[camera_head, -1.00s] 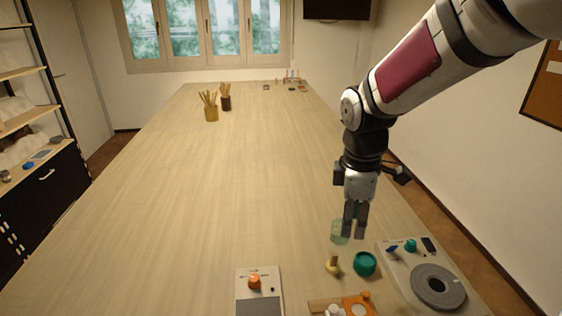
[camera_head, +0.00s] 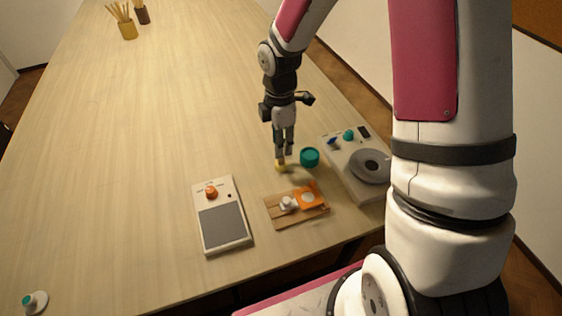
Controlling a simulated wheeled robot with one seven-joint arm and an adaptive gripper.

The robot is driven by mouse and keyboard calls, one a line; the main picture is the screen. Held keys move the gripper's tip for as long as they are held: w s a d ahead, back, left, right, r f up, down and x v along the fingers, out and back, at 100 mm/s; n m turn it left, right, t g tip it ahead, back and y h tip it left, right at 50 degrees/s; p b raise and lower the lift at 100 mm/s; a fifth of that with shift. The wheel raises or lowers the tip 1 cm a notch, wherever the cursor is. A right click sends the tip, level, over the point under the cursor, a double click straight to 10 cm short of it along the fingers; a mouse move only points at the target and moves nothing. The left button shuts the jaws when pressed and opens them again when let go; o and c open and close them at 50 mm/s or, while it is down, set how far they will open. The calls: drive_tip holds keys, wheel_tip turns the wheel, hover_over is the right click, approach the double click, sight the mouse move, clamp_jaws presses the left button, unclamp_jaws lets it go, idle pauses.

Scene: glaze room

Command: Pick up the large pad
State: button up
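I cannot tell for sure which thing is the large pad. A small yellow piece (camera_head: 279,168) stands on the table at the tips of my gripper (camera_head: 284,153). It showed an upright tan stem earlier; that stem is now hidden by the fingers. My gripper points down, its fingers close together, and I cannot tell if they hold the stem. A white round-topped piece (camera_head: 288,204) and an orange square with a pale round spot (camera_head: 308,196) are on a wooden board (camera_head: 286,219). A white piece with a teal top (camera_head: 35,302) is at the lower left.
A teal round container (camera_head: 309,157) stands just right of my gripper. A device with a grey disc (camera_head: 355,170) is further right. A pale device with an orange knob (camera_head: 222,222) lies to the left. Brush pots (camera_head: 128,30) stand far back. The table's middle is clear.

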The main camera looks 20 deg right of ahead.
sight(281, 161)
drive_tip(key=f, duration=0.3)
drive_tip(key=f+p, duration=0.1)
drive_tip(key=shift+s+f, duration=0.25)
drive_tip(key=shift+w+f, duration=0.1)
drive_tip(key=shift+f, duration=0.3)
clamp_jaws()
